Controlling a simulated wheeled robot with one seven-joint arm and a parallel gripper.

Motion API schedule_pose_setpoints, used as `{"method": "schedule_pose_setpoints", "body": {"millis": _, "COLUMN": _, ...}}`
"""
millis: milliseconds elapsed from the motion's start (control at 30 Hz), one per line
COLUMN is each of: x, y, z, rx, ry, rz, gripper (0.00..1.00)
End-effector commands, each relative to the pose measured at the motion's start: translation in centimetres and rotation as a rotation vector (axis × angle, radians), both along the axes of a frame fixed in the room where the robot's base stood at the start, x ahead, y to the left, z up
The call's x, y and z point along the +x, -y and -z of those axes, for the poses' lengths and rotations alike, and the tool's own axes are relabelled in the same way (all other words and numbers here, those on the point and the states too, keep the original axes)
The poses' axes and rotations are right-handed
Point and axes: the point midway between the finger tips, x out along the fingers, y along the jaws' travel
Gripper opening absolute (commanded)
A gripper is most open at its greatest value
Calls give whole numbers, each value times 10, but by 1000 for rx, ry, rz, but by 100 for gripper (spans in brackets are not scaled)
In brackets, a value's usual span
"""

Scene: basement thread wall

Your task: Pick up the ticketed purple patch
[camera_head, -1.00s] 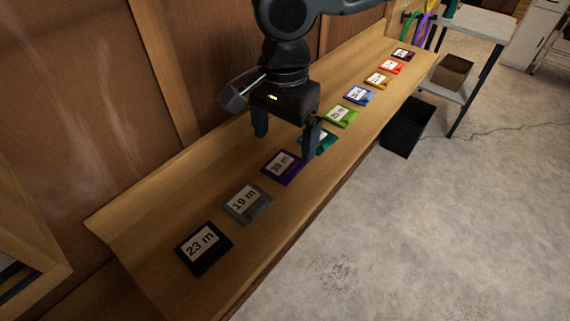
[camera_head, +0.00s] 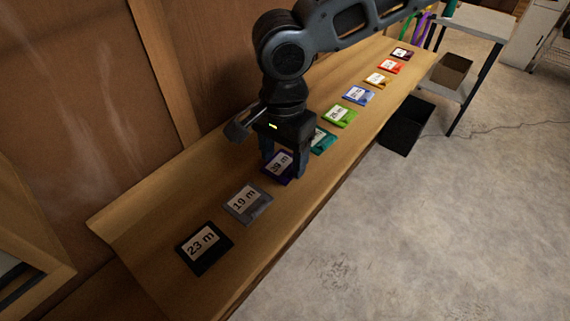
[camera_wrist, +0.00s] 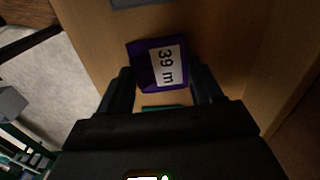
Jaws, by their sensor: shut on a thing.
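The purple patch (camera_head: 276,172) lies on the wooden shelf with a white ticket reading "39 m". My gripper (camera_head: 281,172) is down at the shelf with one finger on each side of the patch, shut on it. In the wrist view the patch (camera_wrist: 146,66) shows between the two fingers of my gripper (camera_wrist: 162,82), its ticket facing up. The patch looks flat and at shelf level; whether it is lifted at all I cannot tell.
A grey patch (camera_head: 247,203) marked "19 m" and a black patch (camera_head: 204,248) marked "23 m" lie nearer. A teal patch (camera_head: 322,140) and a green patch (camera_head: 339,116) lie just beyond, with several more farther along. The wooden shelf (camera_head: 215,165) has a back wall at left and open floor at right.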

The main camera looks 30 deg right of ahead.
Motion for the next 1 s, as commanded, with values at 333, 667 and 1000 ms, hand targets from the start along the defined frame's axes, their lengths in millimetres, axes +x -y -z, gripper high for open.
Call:
{"method": "schedule_pose_setpoints", "body": {"millis": 333, "x": 0, "y": 0, "z": 0, "rx": 0, "ry": 0, "rz": 0, "gripper": 37}}
{"method": "schedule_pose_setpoints", "body": {"millis": 667, "x": 0, "y": 0, "z": -10, "rx": 1, "ry": 1, "rz": 1, "gripper": 37}}
{"method": "schedule_pose_setpoints", "body": {"millis": 1000, "x": -8, "y": 37, "z": -61, "rx": 1, "ry": 2, "rz": 8, "gripper": 37}}
